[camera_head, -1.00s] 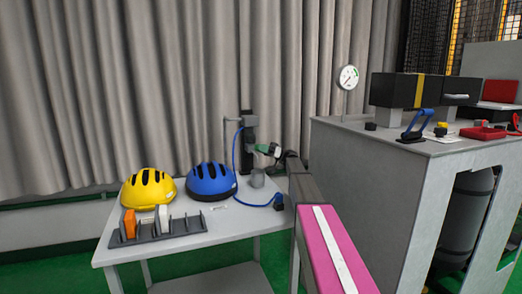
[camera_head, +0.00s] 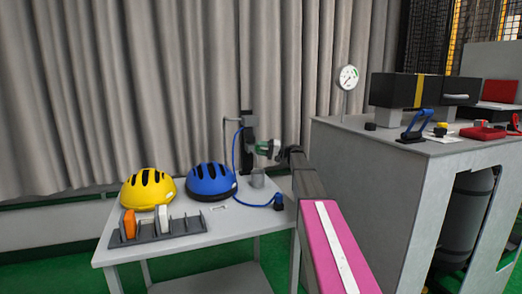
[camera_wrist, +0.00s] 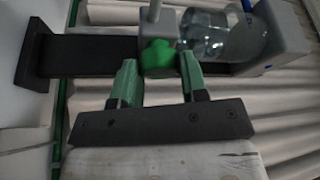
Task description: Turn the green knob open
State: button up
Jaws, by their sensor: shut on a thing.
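The green knob (camera_wrist: 158,56) sits on a grey fitting in the wrist view, with a clear bottle-like vessel (camera_wrist: 222,36) beside it. My gripper (camera_wrist: 157,72) has one green-tipped finger on each side of the knob's lower part and is shut on it. In the head view my gripper (camera_head: 267,148) is at the black upright stand (camera_head: 248,125) at the back of the white table. The knob cannot be told apart from my green fingertips there.
A blue hose (camera_head: 236,150) runs by the stand. A large grey cabinet (camera_head: 375,190) with a gauge (camera_head: 348,77) stands right.

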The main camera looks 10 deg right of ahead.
jog(key=shift+m+h, duration=0.6)
jog(key=shift+m, duration=0.6)
jog(key=o, duration=0.9)
